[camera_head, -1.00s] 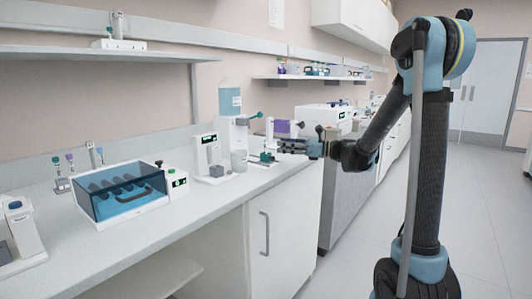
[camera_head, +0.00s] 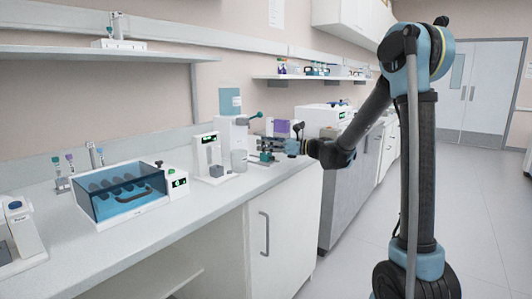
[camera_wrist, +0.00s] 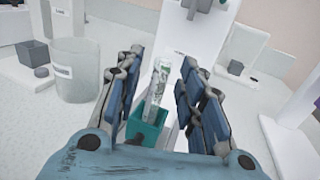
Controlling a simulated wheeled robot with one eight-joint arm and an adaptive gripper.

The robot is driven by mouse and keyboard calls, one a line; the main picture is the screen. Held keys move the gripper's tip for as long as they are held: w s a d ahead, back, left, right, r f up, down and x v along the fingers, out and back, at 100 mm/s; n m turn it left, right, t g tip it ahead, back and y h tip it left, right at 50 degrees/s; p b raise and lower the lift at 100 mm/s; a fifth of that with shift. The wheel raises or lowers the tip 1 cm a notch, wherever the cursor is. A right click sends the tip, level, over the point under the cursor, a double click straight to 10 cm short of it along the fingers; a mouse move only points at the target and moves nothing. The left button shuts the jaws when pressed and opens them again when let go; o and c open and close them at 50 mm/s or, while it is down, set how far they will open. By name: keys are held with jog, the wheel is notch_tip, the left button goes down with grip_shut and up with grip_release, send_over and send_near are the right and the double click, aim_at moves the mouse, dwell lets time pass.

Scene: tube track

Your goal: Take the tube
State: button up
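The tube (camera_wrist: 158,82) is clear and stands upright in a small teal holder (camera_wrist: 146,129) in the wrist view. My gripper (camera_wrist: 165,65) is open, with one finger on each side of the tube and a gap showing to both. In the head view my gripper (camera_head: 268,145) is at the bench edge, just above the teal holder (camera_head: 262,157). The tube is too small to make out there.
A glass beaker (camera_head: 239,161) stands left of the holder, and a white dispenser (camera_head: 228,130) stands behind it. A white balance-like device (camera_head: 207,160) and a blue-lidded box (camera_head: 122,192) are farther left. The front bench strip (camera_head: 190,215) is clear.

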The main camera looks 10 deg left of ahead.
grip_shut()
notch_tip(320, 180, up, 18)
dwell(0.8)
